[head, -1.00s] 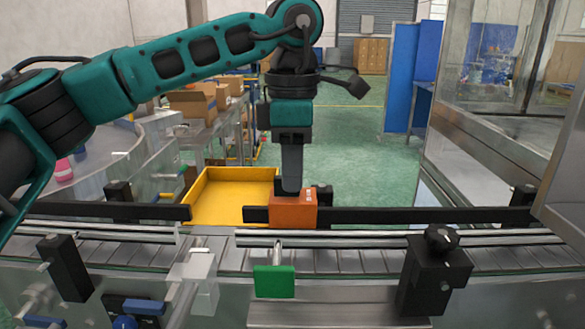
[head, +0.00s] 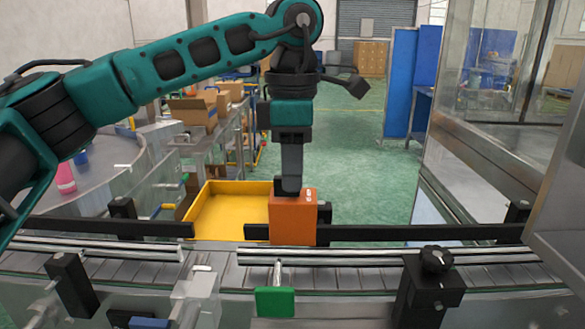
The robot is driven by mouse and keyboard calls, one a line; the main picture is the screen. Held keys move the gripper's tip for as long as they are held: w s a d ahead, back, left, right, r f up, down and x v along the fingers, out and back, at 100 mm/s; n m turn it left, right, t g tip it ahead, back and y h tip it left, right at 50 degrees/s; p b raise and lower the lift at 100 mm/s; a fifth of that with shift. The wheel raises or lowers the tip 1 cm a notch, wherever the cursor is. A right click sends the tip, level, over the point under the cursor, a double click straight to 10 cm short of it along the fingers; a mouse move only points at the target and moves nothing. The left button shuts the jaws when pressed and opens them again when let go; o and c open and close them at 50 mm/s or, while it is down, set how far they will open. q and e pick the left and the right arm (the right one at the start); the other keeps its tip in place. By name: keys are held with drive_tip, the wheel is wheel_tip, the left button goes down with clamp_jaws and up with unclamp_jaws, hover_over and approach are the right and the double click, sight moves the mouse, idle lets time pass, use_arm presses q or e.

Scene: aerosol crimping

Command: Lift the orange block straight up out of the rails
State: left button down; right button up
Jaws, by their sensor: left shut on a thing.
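The orange block (head: 293,220) stands upright at the conveyor, in line with the black guide rails (head: 400,233). More of its front face shows above the near metal rail, and its lower edge is close to that rail's top. My left gripper (head: 291,190) points straight down and is shut on the top of the block. The fingertips are partly hidden by the block. My right gripper is not in view.
A yellow tray (head: 215,187) lies just behind the rails, left of the block. A black clamp post with a knob (head: 437,258) and a green plate (head: 275,302) stand at the front. A machine housing (head: 500,170) stands at the right.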

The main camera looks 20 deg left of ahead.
use_arm(q)
drive_tip(key=shift+r+p, duration=0.85)
drive_tip(key=shift+r, duration=0.25)
